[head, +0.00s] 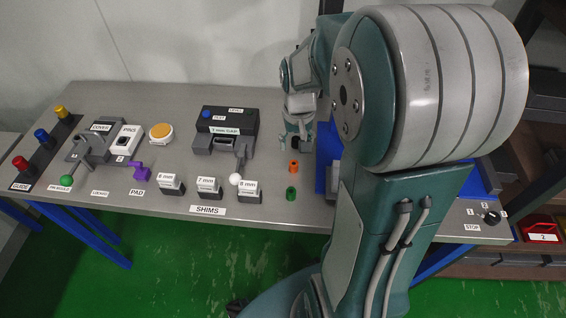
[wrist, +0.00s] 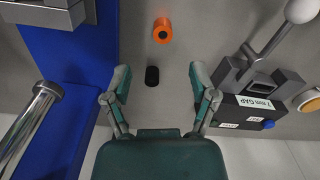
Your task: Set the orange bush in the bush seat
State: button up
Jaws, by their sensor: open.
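The orange bush (head: 294,166) stands on the grey bench, just in front of my gripper (head: 296,143) in the head view. In the wrist view the orange bush (wrist: 162,31) is at the top centre, beyond my fingertips, with a dark round end showing. My gripper (wrist: 158,76) is open, its fingers spread and apart from the orange bush. A small black cylinder (wrist: 152,76) shows between the fingertips; I cannot tell whether the gripper is around it or above it. I cannot make out the bush seat for certain.
A green bush (head: 291,193) stands near the bench's front edge. The gap device (head: 226,125) with its white-knobbed lever (head: 235,179) is left. A blue fixture (wrist: 78,110) and a metal post (wrist: 30,122) are at left in the wrist view. My arm hides the bench's right part.

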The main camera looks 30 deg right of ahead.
aim_at(293, 164)
jog(key=f, duration=0.3)
jog(key=shift+d, duration=0.4)
jog(key=shift+f, duration=0.35)
jog(key=f, duration=0.1)
jog(key=a+f, duration=0.1)
jog(key=f, duration=0.2)
jog(key=shift+w+a+f, duration=0.1)
jog(key=shift+a, duration=0.3)
jog(key=shift+f, duration=0.35)
jog(key=shift+d+f, duration=0.15)
jog(key=shift+d, duration=0.35)
jog(key=c, duration=0.9)
jog(key=shift+a, duration=0.3)
grip_shut()
